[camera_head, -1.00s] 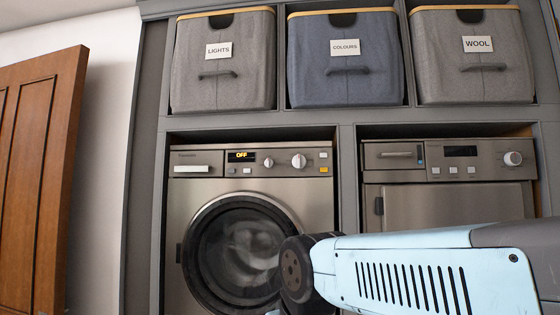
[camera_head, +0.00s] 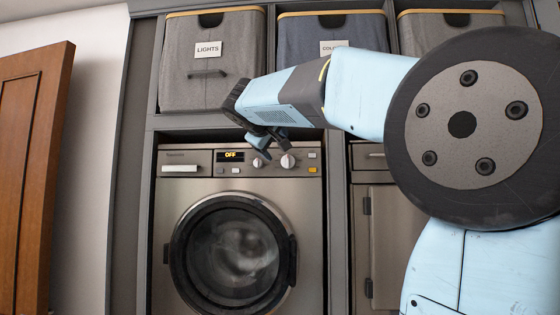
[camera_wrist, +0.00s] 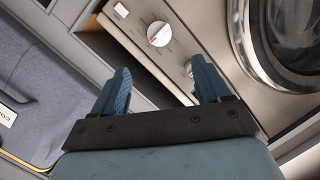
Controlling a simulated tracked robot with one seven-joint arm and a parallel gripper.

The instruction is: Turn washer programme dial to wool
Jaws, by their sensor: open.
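The washer (camera_head: 178,200) is the left machine, and its display (camera_head: 231,156) reads OFF. Its control panel has a large white dial (camera_head: 288,161) and a smaller knob (camera_head: 258,162) to the left of it. In the wrist view the large dial (camera_wrist: 159,33) shows a red mark, and the smaller knob (camera_wrist: 190,68) is partly hidden by the right finger. My gripper (camera_head: 268,147) hangs in front of the panel's top, near both knobs. Its blue fingers (camera_wrist: 161,66) are apart and empty, with the large dial beyond the gap. The panel lettering is too small to read.
Fabric bins labelled LIGHTS (camera_head: 190,85) and COLOURS (camera_head: 305,40) and a third grey bin (camera_head: 420,38) sit on the shelf above. A wooden door (camera_head: 40,180) is at left.

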